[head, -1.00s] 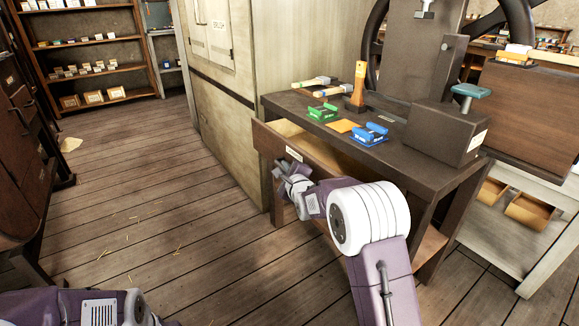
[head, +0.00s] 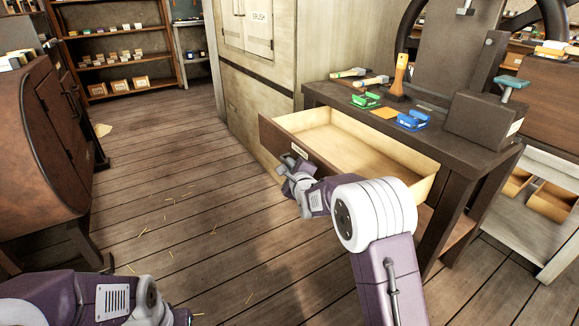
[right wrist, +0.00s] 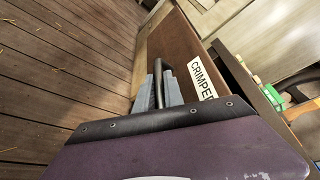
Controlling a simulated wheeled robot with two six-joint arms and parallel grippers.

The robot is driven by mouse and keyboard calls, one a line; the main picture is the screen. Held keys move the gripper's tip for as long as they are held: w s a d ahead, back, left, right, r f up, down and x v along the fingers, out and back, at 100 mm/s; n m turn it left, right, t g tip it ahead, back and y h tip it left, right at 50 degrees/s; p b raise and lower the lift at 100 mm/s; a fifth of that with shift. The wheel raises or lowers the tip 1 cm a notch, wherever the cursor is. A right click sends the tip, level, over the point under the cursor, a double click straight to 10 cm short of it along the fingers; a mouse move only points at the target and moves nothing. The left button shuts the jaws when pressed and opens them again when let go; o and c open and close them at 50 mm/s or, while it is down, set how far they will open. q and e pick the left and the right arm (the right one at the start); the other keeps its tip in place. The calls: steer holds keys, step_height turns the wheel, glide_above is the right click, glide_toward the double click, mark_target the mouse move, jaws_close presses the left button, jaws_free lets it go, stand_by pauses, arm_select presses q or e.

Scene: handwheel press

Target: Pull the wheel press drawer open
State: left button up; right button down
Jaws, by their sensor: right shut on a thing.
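The drawer (head: 350,138) of the dark bench with the press stands far out, and its pale wooden inside looks empty. Its brown front carries a white label, which reads "CRIMPE…" in the right wrist view (right wrist: 203,80). My right gripper (head: 294,178) is at the drawer front. In the right wrist view its fingers (right wrist: 158,88) are shut on the dark bar handle (right wrist: 160,70). Part of the handle is hidden by the fingers.
On the bench top (head: 440,125) are a green tool (head: 365,100), a blue tool (head: 412,121), a wooden-handled tool (head: 401,75) and a dark block with a teal knob (head: 511,83). A dark rounded cabinet (head: 45,140) stands left. The plank floor (head: 190,190) between is clear.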

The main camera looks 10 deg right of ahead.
steer(key=c, duration=1.7)
jaws_free()
steer(key=shift+s, duration=0.1)
steer(key=shift+s+r, duration=0.15)
steer(key=shift+s, duration=0.1)
steer(key=p+v, duration=0.3)
steer(key=v, duration=0.5)
steer(key=shift+s, duration=0.2)
